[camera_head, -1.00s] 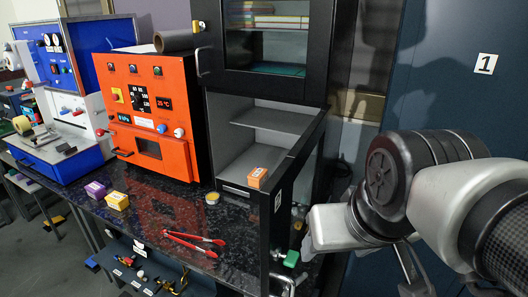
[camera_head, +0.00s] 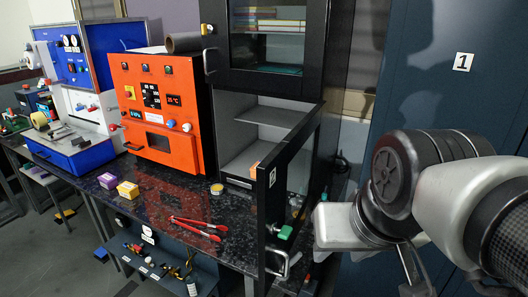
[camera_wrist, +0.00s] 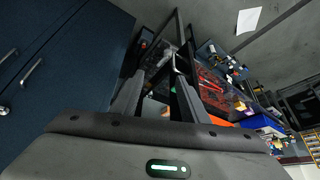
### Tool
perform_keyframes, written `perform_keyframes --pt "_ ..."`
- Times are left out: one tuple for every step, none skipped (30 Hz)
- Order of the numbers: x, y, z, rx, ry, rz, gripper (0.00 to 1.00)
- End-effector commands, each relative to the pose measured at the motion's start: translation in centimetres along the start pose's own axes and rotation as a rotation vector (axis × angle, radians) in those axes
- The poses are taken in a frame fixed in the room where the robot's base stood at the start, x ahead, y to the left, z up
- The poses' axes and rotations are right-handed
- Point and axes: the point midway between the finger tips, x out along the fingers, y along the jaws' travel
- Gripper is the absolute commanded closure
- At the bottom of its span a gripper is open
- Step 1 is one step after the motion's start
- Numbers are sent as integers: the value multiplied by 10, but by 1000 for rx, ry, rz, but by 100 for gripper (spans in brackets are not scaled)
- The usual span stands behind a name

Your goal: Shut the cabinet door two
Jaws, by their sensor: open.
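Cabinet door two (camera_head: 296,164) is a black-framed glass door with a "2" label, standing open from the lower cabinet (camera_head: 240,157) and swung out towards me in the head view. Its metal handle (camera_head: 276,263) is low on the near edge. In the wrist view my gripper (camera_wrist: 158,95) is open, its two grey fingers spread and empty. The door's black frame (camera_wrist: 180,32) and handle (camera_wrist: 181,66) show beyond the fingertips, apart from them. In the head view my arm is to the right of the door; the fingers cannot be made out there.
Red tongs (camera_head: 199,228), a yellow box (camera_head: 128,189) and a purple box (camera_head: 107,181) lie on the dark counter (camera_head: 165,210). An orange box (camera_head: 254,170) inside the cabinet is partly hidden by the door. A blue cabinet marked "1" (camera_head: 463,90) stands at the right.

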Motion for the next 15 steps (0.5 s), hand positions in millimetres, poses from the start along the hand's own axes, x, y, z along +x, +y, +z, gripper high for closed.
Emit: perform_keyframes --pt "0 -2 -4 64 -16 -6 68" --pt "0 -3 -7 124 -28 -10 73" --pt "1 -5 -12 221 -48 -14 80" --pt "1 -6 -16 308 -67 -17 85" --pt "1 -8 -21 403 -88 -19 90" --pt "2 -11 -28 541 -119 -17 97" --pt "3 -13 -34 651 -143 -13 100" --pt "4 -16 -39 763 -169 -7 100" --pt "6 -18 -47 908 -201 5 100" --pt "8 -21 -52 1018 -227 16 100" --pt "10 -23 -57 1125 -250 31 100" --pt "12 -26 -64 1264 -281 53 100" --pt "14 -28 -69 1363 -303 72 100" --pt "16 -30 -74 1456 -321 92 100" --pt "19 -32 -79 1571 -346 119 100"
